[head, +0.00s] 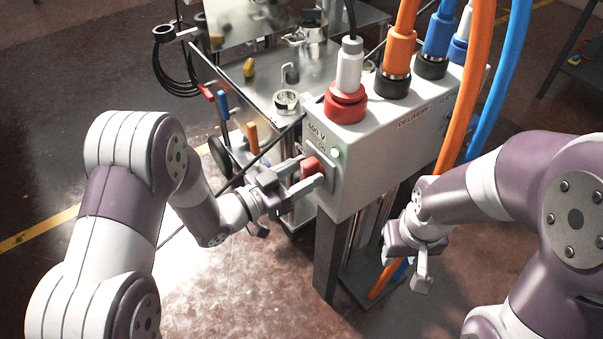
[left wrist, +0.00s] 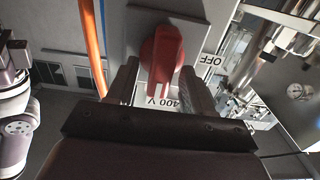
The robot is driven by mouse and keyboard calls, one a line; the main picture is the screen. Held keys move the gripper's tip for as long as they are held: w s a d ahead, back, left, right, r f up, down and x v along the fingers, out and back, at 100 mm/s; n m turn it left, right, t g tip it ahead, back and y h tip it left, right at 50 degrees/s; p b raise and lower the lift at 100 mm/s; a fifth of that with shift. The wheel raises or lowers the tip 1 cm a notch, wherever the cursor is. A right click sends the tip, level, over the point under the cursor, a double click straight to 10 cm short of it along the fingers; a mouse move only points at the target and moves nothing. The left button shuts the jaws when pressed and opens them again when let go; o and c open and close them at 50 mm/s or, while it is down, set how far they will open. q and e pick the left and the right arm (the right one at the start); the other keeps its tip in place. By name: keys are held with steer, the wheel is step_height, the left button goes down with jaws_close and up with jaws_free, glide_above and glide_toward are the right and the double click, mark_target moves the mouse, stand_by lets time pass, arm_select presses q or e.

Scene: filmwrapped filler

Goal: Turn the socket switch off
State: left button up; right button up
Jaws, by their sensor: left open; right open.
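The red socket switch (head: 312,167) is a rotary knob on the front face of the grey connection box (head: 385,140), under the 400 V marking. In the left wrist view the red knob (left wrist: 162,58) lies between and just beyond my fingertips, near an OFF label (left wrist: 211,61) and a 400 V label. My left gripper (head: 302,175) is open, its fingers on either side of the knob; I cannot tell whether they touch it.
A red socket with a grey plug (head: 347,90), orange hoses (head: 470,80) and blue hoses (head: 505,75) rise from the box top. A metal bench (head: 262,75) with tools stands behind left. Floor in front is clear.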

arm_select(q)
steer(key=shift+c, duration=0.3)
jaws_close()
steer(key=n+p, duration=0.3)
steer(key=shift+w+a+r, duration=0.1)
steer(key=shift+r, duration=0.1)
steer(key=n+p, duration=0.4)
steer(key=n, duration=0.1)
steer(key=shift+w+a+f+n+p, duration=0.15)
steer(key=shift+w+n+p, duration=0.05)
steer(key=shift+n+p, duration=0.15)
steer(key=shift+w+a+f+n+p, duration=0.1)
steer(key=shift+f+n+p, duration=0.1)
steer(key=shift+n+p, duration=1)
steer(key=shift+d+f+n+p, duration=0.15)
steer(key=shift+n+p, duration=0.4)
steer(key=shift+n, duration=1.35)
steer(key=shift+w+a+f+n+p, duration=0.2)
steer(key=shift+n+p, duration=0.65)
steer(key=shift+n, duration=0.7)
steer(key=shift+s+f, duration=0.1)
steer(key=shift+s, duration=0.05)
